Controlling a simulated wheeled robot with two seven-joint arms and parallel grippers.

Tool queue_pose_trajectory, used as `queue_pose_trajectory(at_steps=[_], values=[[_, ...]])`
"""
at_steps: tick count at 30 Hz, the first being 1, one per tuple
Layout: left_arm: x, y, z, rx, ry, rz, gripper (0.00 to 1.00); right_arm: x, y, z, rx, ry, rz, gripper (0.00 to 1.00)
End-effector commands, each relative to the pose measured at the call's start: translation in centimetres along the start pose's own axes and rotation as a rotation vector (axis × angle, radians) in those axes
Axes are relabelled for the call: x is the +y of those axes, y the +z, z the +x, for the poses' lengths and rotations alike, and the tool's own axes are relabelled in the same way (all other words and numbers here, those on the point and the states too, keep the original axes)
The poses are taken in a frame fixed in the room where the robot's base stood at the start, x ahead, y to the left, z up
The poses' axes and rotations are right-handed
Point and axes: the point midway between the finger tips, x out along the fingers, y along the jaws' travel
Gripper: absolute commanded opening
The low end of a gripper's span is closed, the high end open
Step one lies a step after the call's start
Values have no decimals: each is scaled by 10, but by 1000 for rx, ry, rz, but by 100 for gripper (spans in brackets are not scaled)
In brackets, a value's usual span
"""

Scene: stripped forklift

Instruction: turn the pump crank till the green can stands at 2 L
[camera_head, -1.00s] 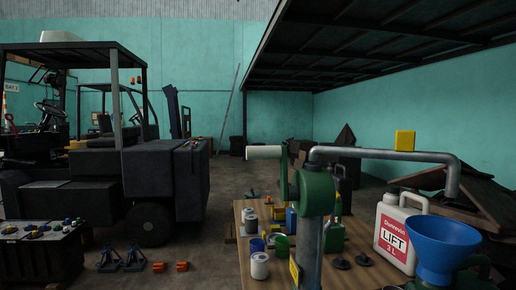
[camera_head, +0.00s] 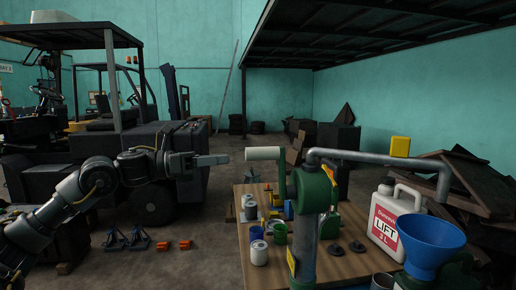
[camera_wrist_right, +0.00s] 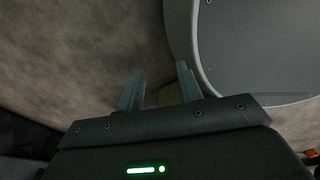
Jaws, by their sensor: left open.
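The pump (camera_head: 315,192) has a green head on a grey post at the table. Its crank (camera_head: 281,178) is a green arm with a cream handle (camera_head: 264,153) pointing left. My left gripper (camera_head: 222,160) is open, just left of the handle's free end, with a small gap between them. My right gripper (camera_wrist_right: 160,88) is open and empty in the right wrist view.
The wooden table (camera_head: 345,262) holds several small cans and a green oil can (camera_head: 330,222). A white LIFT jug (camera_head: 396,220) stands behind the funnel. A forklift (camera_head: 120,150) is at left, with orange blocks (camera_head: 172,245) on the floor.

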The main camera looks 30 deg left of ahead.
Motion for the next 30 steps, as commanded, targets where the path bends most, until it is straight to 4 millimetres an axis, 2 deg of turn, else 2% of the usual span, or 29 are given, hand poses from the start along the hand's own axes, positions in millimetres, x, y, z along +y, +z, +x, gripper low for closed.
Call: queue_pose_trajectory(at_steps=[1, 4, 11, 14, 24, 30], values=[[-16, 8, -6, 24, -15, 70, 51, -4, -1, -3, 2, -5, 1, 36], [-34, 12, -12, 51, -39, 156, 51, -11, -3, -4, 6, -13, 4, 36], [-40, 13, -10, 61, -49, 186, 51, -15, -7, -6, 12, -18, 6, 36], [-41, 14, 0, 59, -50, 185, 51, -12, -8, -13, 13, -15, 5, 36], [-44, 12, 62, 58, -50, 182, 51, -4, -9, -43, 9, -6, 2, 36], [-44, 9, 86, 58, -47, 182, 51, -2, -9, -52, 8, -4, 2, 36]])
